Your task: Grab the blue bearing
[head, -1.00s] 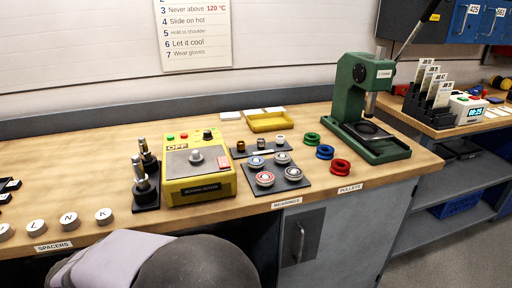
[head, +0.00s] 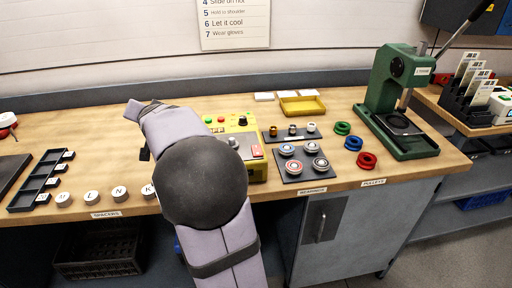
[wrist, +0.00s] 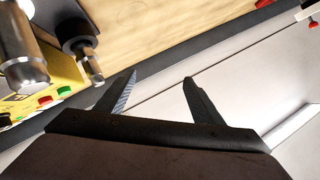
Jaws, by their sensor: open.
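The bearings sit on a dark mat (head: 285,175) on the workbench, right of the yellow heater, in the head view. The bearing at the mat's back left (head: 287,150) looks blue-ringed; the rings are small, so its colour is not certain. My gripper (wrist: 158,82) is open and empty in the wrist view. It points toward the bench's back edge and the wall, away from the bearings. In the head view my arm hides it. No bearing shows in the wrist view.
The yellow heater (head: 257,170) is partly behind my arm. Metal posts (wrist: 85,62) stand close to my gripper. Green, blue and red pulleys (head: 367,161) lie right of the mat, before a green press (head: 390,85). A yellow tray (head: 302,105) lies behind.

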